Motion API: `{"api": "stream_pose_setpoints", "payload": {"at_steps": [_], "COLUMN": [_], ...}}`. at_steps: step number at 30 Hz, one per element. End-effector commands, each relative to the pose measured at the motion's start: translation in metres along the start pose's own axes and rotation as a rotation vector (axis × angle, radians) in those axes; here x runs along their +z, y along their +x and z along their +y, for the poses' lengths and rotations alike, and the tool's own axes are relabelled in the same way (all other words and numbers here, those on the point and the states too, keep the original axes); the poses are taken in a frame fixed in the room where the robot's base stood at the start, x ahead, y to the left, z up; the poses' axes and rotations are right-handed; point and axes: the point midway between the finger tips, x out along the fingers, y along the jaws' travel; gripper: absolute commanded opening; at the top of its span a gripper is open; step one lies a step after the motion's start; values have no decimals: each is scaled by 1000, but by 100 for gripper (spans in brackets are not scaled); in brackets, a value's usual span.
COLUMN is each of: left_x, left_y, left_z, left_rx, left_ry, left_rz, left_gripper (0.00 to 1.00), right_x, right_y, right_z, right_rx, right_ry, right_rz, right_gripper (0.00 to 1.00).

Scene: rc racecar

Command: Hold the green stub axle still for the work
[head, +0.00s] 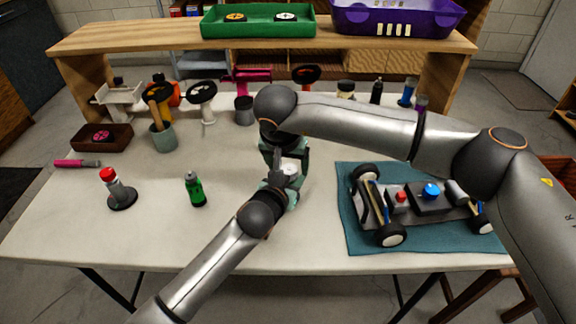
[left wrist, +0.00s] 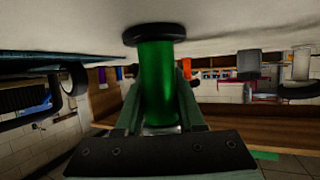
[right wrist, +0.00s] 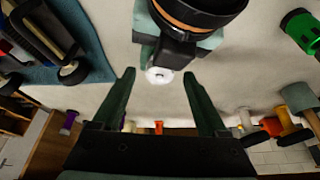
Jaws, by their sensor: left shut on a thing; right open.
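The green stub axle (left wrist: 157,82) fills the middle of the left wrist view, with a wide black disc at one end beside the pale table surface. My left gripper (left wrist: 160,95) is shut around its green body. My right gripper (right wrist: 158,78) is open. In the right wrist view a small round white end (right wrist: 158,75) shows between its fingertips, with a gap on each side. In the head view both grippers meet near the table's middle, where my right arm hides most of the axle; the right gripper (head: 285,150) is behind and above the left.
The racecar chassis (head: 430,205) lies on a teal mat (head: 355,240) at right. Tools and stands line the back. Green (head: 258,26) and purple (head: 395,22) bins sit on the shelf.

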Motion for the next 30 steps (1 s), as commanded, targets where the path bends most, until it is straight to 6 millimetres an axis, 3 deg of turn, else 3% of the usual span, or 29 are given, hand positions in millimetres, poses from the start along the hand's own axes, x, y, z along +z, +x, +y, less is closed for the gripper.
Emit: {"api": "stream_pose_setpoints", "payload": {"at_steps": [12, 30], "left_x": [0, 0], "left_y": [0, 0], "left_z": [0, 0], "left_rx": [0, -1], "left_ry": [0, 0], "left_rz": [-1, -1], "left_gripper": [0, 0], "right_x": [0, 0], "right_y": [9, 9], "right_z": [0, 0], "right_rx": [1, 1], "right_ry": [0, 0], "right_rz": [0, 0], "right_gripper": [76, 8]}}
